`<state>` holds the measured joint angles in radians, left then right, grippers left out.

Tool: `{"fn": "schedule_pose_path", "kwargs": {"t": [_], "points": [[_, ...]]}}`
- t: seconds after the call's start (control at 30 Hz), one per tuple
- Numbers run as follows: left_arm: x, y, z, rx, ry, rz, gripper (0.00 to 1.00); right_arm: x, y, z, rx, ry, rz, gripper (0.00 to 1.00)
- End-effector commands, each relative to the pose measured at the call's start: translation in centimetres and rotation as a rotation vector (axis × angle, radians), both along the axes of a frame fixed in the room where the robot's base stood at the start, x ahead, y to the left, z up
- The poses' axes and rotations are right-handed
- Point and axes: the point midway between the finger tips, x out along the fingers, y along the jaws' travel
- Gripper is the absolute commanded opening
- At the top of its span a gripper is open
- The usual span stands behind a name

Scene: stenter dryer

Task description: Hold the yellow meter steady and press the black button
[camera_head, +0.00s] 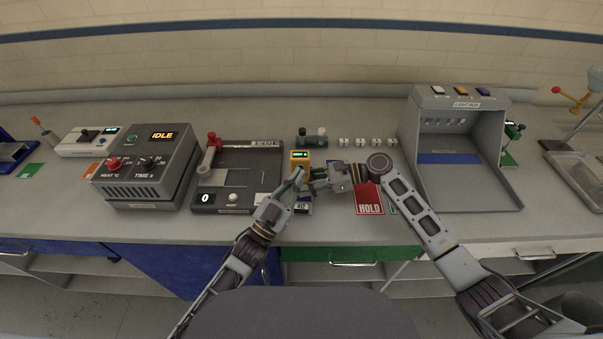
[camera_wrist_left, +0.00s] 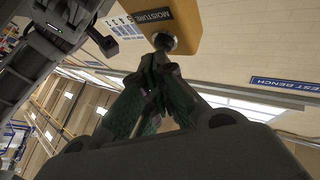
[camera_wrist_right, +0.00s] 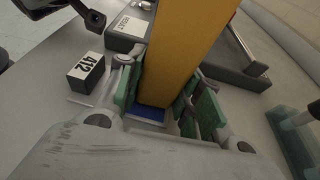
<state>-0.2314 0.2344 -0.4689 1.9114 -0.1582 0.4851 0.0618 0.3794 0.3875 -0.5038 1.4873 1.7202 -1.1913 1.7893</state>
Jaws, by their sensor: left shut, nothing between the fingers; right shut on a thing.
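The yellow meter (camera_head: 300,157) stands upright on the bench, with a lit green display at its top in the head view. My right gripper (camera_head: 310,184) is shut around its lower body from the right; in the right wrist view the green pads flank the yellow body (camera_wrist_right: 190,45). My left gripper (camera_head: 297,180) is shut and empty at the meter's front. In the left wrist view its closed fingertips (camera_wrist_left: 160,58) are at the dark round button (camera_wrist_left: 165,41) below the MOISTURE label. Whether the button is pushed in cannot be told.
A block marked 412 (camera_wrist_right: 86,72) lies beside the meter. A red HOLD card (camera_head: 369,199) lies to the right, under my right arm. A grey plate unit with a readout (camera_head: 238,203) is left; a grey light box (camera_head: 462,185) is right.

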Motion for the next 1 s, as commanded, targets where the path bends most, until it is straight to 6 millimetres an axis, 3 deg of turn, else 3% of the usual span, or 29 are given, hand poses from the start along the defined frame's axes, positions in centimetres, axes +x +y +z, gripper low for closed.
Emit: {"fn": "schedule_pose_path", "kwargs": {"t": [1.0], "points": [[-5.5, -0.1, -0.1, 0.0, 0.003, -0.001, 0.0, 0.0, 0.0, 0.0, 0.0, 0.0, -0.001, 0.22]]}}
